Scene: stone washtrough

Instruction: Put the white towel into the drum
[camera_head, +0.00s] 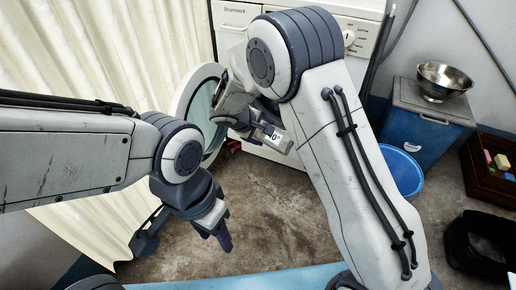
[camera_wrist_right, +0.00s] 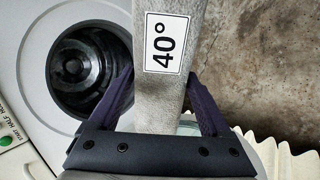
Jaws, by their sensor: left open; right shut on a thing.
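The white towel (camera_wrist_right: 155,105) looks pale grey and carries a white 40° label. My right gripper (camera_wrist_right: 160,100) is shut on it, with the cloth between its purple fingers. In the head view a part of the towel (camera_head: 283,143) with the label shows beside my right arm. In the right wrist view the dark drum (camera_wrist_right: 85,70) opens at upper left, beyond the left finger, and the towel is outside the opening. In the head view my right arm hides the drum. My left gripper (camera_head: 215,225) is open and empty, low over the floor.
The white washing machine (camera_head: 236,15) stands at the back, its round glass door (camera_head: 184,98) swung open to the left. A cream curtain (camera_head: 85,45) hangs left. To the right are a blue basin (camera_head: 404,172), a blue box (camera_head: 424,132) with a metal bowl (camera_head: 445,78), and a black bin (camera_head: 480,243).

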